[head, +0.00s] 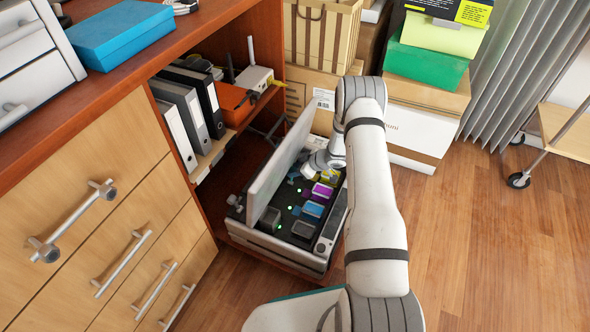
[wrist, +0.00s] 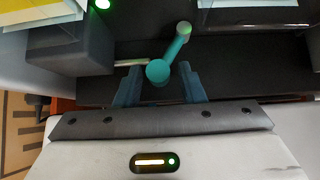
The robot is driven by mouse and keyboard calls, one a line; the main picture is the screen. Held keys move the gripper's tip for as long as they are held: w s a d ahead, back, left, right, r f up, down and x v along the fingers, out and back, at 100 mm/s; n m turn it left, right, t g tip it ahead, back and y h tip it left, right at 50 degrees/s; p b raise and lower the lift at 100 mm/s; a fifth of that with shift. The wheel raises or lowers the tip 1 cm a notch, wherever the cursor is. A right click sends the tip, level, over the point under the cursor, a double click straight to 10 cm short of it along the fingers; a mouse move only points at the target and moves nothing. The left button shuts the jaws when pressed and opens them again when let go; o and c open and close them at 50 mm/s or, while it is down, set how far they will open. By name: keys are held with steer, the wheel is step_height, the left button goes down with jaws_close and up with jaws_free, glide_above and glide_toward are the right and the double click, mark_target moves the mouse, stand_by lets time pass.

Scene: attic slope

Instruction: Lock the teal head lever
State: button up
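The teal head lever (wrist: 176,52) shows in the wrist view as a short arm with a round end at each side, slanting up to the right. My gripper (wrist: 158,72) has its two dark fingers apart, one on each side of the lever's lower round end. I see a small gap beside each finger, so it does not look clamped.
Purple (head: 322,191) and blue (head: 312,210) cartridge blocks sit in the printer near my wrist. The printer stands on a low shelf of the wooden cabinet (head: 95,190), below binders (head: 187,110). Boxes (head: 425,125) stand behind.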

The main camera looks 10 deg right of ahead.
steer(key=c, duration=0.7)
steer(key=shift+s+a, duration=0.1)
steer(key=shift+s+a+n+t+h+b, duration=0.4)
steer(key=shift+t+b, duration=0.3)
steer(key=shift+b, duration=0.45)
steer(key=shift+s+r+n+t+h+b, duration=0.2)
steer(key=shift+r+n+t+h+b, duration=0.1)
steer(key=shift+b, duration=0.1)
steer(key=o, duration=1)
